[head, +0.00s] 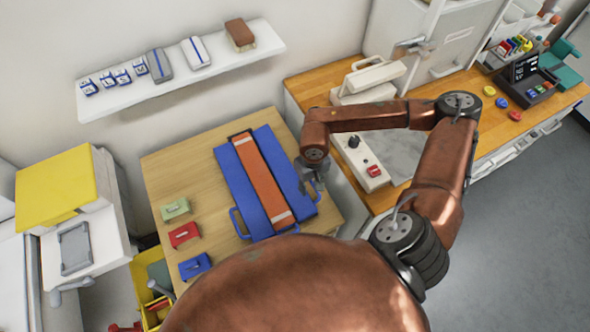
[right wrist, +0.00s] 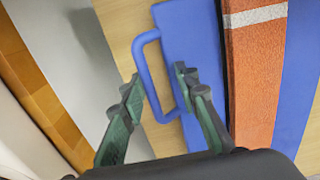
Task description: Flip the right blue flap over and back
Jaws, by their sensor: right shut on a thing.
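The right blue flap (head: 281,152) lies open and flat on the wooden table, to the right of an orange strip (head: 262,182) with pale end bands. It also shows in the right wrist view (right wrist: 195,45), with a blue loop handle (right wrist: 142,62) at its edge. My right gripper (head: 313,184) is at the flap's right edge. The left blue flap (head: 232,170) lies flat on the other side of the strip. My left gripper is out of view.
Green (head: 175,209), red (head: 185,234) and blue (head: 195,266) small items lie on the table's left side. A white wall shelf (head: 180,75) holds folded items. A wooden counter (head: 310,82) with a control box (head: 360,165) stands close on the right.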

